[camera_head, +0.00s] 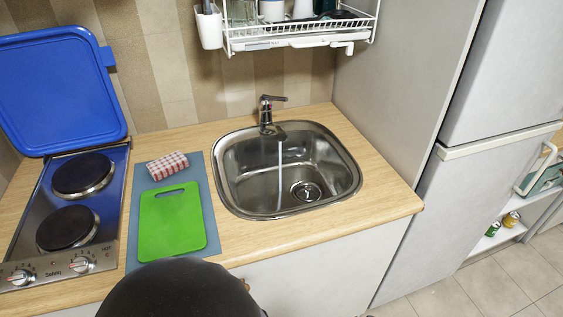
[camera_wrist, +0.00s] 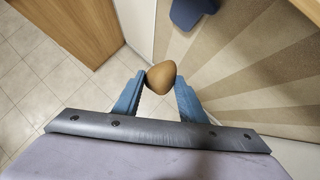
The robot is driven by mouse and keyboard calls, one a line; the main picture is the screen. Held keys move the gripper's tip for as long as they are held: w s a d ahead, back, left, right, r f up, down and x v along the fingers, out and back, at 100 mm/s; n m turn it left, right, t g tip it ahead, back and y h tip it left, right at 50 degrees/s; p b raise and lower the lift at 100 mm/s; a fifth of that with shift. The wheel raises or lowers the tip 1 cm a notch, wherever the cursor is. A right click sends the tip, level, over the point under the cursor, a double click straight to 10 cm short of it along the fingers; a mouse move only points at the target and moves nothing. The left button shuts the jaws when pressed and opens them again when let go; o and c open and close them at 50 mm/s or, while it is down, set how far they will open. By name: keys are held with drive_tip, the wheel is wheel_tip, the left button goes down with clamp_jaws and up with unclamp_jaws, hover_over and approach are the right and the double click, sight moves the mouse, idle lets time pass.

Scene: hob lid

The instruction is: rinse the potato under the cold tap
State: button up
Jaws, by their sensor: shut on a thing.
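The brown potato (camera_wrist: 161,77) is between the two blue fingers of my gripper (camera_wrist: 159,88) in the wrist view. My gripper is shut on it and holds it up at the fingertips. The chrome tap (camera_head: 266,114) stands at the back rim of the steel sink (camera_head: 232,160) in the head view. A thin pale vertical line below the spout looks like running water (camera_head: 280,165). In the head view a dark rounded part of my arm fills the bottom; my gripper's fingers and the potato cannot be made out clearly there.
Left of the sink, a green board (camera_head: 172,222) and a red-checked cloth (camera_head: 167,166) lie on a blue-grey mat (camera_head: 134,234). The hob (camera_head: 60,263) has its blue lid (camera_head: 60,90) raised. A dish rack (camera_head: 300,30) hangs above the tap. A tall cabinet (camera_head: 400,80) borders the counter's right.

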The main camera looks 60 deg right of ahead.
drive_tip(key=shift+s+a+r+p, duration=0.4)
drive_tip(key=shift+a+r+p, duration=0.35)
drive_tip(key=shift+p, duration=0.3)
drive_tip(key=shift+s+a+r+p, duration=0.35)
drive_tip(key=shift+a+r+p, duration=0.4)
drive_tip(key=shift+p, duration=0.25)
drive_tip(key=shift+s+a+r+p, duration=0.5)
drive_tip(key=shift+a+p, duration=0.2)
drive_tip(key=shift+p, duration=0.2)
drive_tip(key=shift+w, duration=0.15)
